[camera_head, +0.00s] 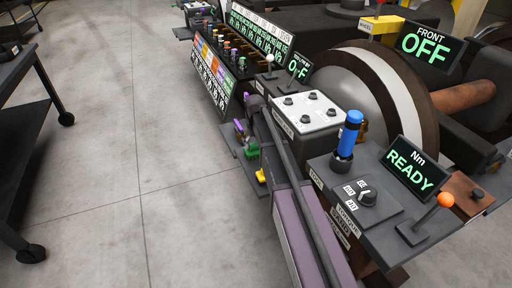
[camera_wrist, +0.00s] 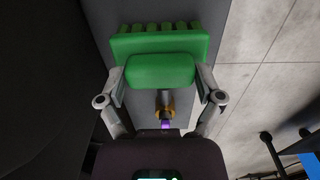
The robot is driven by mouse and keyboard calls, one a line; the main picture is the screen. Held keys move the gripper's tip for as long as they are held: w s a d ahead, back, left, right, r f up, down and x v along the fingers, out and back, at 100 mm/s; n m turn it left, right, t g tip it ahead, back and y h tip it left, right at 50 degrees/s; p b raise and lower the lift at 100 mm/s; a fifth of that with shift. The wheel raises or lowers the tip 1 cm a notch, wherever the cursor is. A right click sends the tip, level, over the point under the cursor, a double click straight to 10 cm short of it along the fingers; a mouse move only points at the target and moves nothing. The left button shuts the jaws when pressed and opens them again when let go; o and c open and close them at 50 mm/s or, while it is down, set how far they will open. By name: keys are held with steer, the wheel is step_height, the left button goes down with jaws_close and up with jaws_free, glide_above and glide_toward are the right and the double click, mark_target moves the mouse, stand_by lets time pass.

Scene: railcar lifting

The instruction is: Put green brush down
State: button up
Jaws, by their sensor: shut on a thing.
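The green brush (camera_wrist: 160,68), a block with a ridged far edge, fills the upper middle of the wrist view. My gripper (camera_wrist: 160,80) is shut on it, one finger at each side. In the head view the green brush (camera_head: 251,150) shows small beside my arm, over or on a narrow grey shelf (camera_head: 232,142) along the console. A grey surface (camera_wrist: 215,35) lies behind the brush in the wrist view. I cannot tell whether the brush touches it.
A purple item (camera_head: 239,127) and a yellow item (camera_head: 261,175) are close to the green brush. A console with labelled switches (camera_head: 222,70) and a blue-handled control (camera_head: 350,133) stand nearby. A dark wheeled table (camera_head: 40,110) is at left. Open floor (camera_head: 140,130) lies between.

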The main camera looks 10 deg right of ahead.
mark_target(256, 144)
steer(key=shift+f, duration=0.15)
steer(key=o, duration=0.7)
steer(key=shift+o, duration=0.2)
steer(key=shift+r, duration=0.2)
step_height(256, 144, up, 12)
steer(key=p, duration=1.2)
steer(key=shift+s, duration=0.1)
stand_by(0.4)
steer(key=s+m, duration=0.2)
steer(key=s, duration=2.4)
steer(key=shift+s, duration=0.15)
